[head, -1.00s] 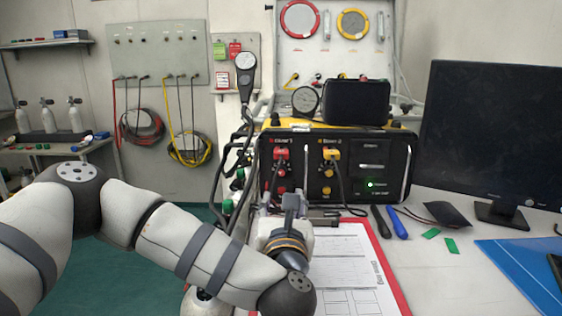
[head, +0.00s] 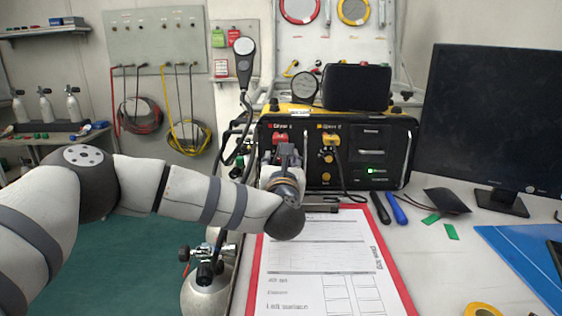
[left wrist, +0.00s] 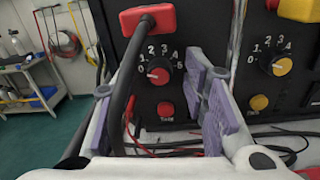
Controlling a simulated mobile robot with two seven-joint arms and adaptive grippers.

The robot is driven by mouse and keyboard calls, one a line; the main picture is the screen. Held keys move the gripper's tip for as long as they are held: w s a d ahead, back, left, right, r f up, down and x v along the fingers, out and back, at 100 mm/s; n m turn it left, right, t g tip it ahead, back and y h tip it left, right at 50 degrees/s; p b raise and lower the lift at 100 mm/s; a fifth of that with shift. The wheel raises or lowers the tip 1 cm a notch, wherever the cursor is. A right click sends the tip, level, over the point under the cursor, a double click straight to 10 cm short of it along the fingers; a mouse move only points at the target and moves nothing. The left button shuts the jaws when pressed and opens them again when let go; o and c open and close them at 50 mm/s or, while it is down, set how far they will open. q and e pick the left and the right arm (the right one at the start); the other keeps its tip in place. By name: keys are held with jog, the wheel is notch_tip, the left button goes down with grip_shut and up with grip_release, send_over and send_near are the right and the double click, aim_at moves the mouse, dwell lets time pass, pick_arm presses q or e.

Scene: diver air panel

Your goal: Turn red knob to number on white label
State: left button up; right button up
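The red knob (left wrist: 158,72) is on the black panel in the left wrist view, with 0, 1, 2, 3 and A around it. Its white mark points left, about at 0. My left gripper (left wrist: 158,103) is open, its purple-padded fingers apart on either side of the knob's place in the picture; I see no grip on it. In the head view my left gripper (head: 287,153) is at the panel's left part and hides the red knob. A small white label (head: 376,112) shows on the case's upper edge; its writing is too small to read. My right gripper is not in view.
A red plug (left wrist: 148,17) with a thick black cable hangs above the knob, beside the left finger. A red button (left wrist: 165,109) is below. A yellow knob (left wrist: 277,64) is to the right. A clipboard (head: 256,270) lies before the panel; a monitor (head: 495,125) stands right.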

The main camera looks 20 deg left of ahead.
pick_arm(q)
grip_shut()
